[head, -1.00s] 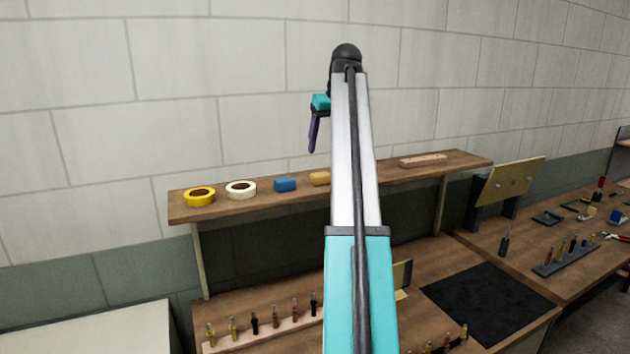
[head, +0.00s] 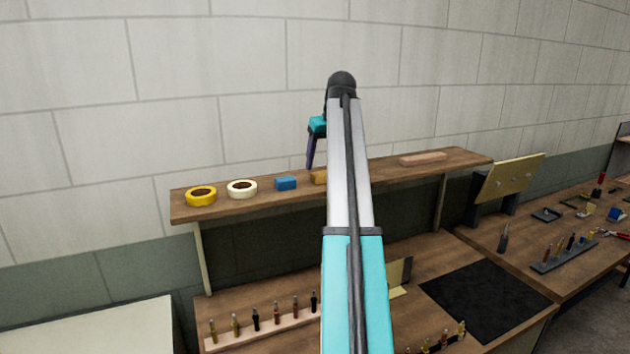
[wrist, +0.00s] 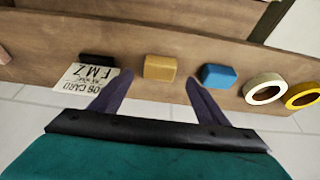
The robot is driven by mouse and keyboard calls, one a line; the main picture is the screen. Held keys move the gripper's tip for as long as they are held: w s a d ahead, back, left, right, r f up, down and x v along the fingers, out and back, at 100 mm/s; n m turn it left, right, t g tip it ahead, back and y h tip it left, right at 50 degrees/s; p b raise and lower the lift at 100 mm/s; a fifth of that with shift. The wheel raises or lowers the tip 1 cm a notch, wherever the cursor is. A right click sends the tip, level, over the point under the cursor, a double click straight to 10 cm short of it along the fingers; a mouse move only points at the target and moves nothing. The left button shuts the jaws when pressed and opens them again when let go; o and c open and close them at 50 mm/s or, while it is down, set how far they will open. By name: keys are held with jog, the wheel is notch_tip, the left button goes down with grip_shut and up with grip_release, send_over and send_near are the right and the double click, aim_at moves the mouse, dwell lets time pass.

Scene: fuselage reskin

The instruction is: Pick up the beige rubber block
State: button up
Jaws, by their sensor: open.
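A tan-beige block (wrist: 160,67) lies on the wooden shelf, centred between my fingertips in the wrist view. In the head view its left part shows (head: 318,178) and my arm hides the rest. My gripper (wrist: 160,82) is open and empty, its two purple fingers apart on either side of the block in the picture. In the head view my gripper (head: 310,166) hangs above the shelf near the block. I cannot tell the exact gap between fingertips and block.
A blue block (head: 286,183), a cream tape roll (head: 242,189) and a yellow tape roll (head: 201,196) sit left on the shelf (head: 220,207). A long pinkish block (head: 423,159) lies right.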

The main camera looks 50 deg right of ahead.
aim_at(321, 173)
jog(key=shift+w+f, duration=0.1)
jog(key=shift+f, duration=0.05)
jog(key=p+x, duration=0.2)
jog(key=shift+w+f+p, duration=0.2)
jog(key=shift+w+p, duration=0.05)
jog(key=shift+p, duration=0.1)
jog(key=shift+p+x, duration=0.35)
jog(key=shift+x, duration=0.8)
jog(key=c, duration=1.1)
